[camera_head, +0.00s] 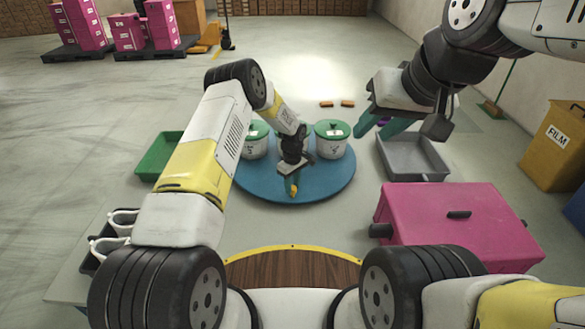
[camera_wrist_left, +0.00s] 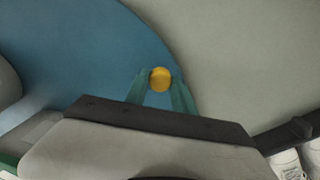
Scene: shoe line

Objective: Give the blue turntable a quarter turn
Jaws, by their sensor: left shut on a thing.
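A yellow peg (camera_head: 294,190) stands near the turntable's front edge. My left gripper (camera_head: 291,186) reaches down over that edge and is shut on the peg. In the left wrist view, the round yellow peg top (camera_wrist_left: 160,79) sits between the green fingers (camera_wrist_left: 160,92), with the turntable (camera_wrist_left: 95,45) around it. My right gripper (camera_head: 380,124) hangs open at the upper right, apart from the turntable. My left arm hides part of the turntable.
A green tray (camera_head: 149,174) lies left of the turntable, a grey tray (camera_head: 440,170) right. A large pink box (camera_head: 455,235) stands front right. White shoes (camera_head: 118,228) are in a dark holder at front left. A small purple thing (camera_head: 383,121) shows near the right gripper.

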